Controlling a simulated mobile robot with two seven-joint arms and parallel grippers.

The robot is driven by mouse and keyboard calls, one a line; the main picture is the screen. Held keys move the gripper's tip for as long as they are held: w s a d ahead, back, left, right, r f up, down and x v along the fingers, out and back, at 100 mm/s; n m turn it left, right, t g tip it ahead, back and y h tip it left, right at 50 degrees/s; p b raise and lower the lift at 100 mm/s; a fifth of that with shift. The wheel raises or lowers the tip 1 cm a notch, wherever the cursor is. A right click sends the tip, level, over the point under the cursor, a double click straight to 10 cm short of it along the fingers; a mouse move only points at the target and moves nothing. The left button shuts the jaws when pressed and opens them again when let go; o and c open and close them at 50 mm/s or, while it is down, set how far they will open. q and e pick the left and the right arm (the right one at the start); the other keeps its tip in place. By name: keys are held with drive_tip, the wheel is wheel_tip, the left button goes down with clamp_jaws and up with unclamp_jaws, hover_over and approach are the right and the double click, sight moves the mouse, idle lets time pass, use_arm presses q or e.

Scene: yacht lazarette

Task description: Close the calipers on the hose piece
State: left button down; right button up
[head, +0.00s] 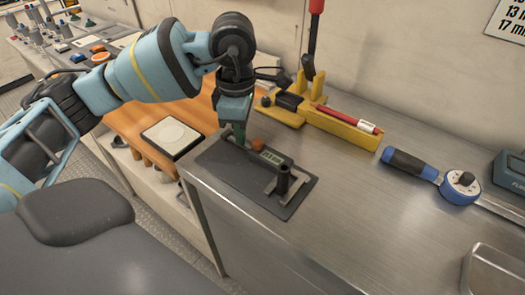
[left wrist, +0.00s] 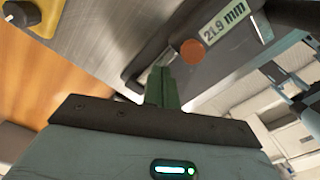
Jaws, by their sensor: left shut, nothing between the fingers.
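The calipers (head: 270,158) lie on a dark mat (head: 230,178) on the steel bench. Their display reads 21.9 mm in the left wrist view (left wrist: 222,22), with a round orange-brown knob (left wrist: 193,52) beside it. The hose piece (head: 283,179) looks like a short black upright tube at the calipers' jaw end; whether the jaws touch it I cannot tell. My left gripper (head: 239,136) points down at the calipers' other end, beside the knob. Its green fingers (left wrist: 163,88) are shut and empty; contact with the calipers is unclear. My right gripper is not in view.
A yellow tool holder (head: 340,127) with a red-handled tool stands behind the mat. A torque wrench (head: 410,165) and a metal tray (head: 495,270) are to the right. A white square plate (head: 172,136) lies to the left.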

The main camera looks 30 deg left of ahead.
use_arm(q)
drive_tip(key=shift+a+r, duration=0.1)
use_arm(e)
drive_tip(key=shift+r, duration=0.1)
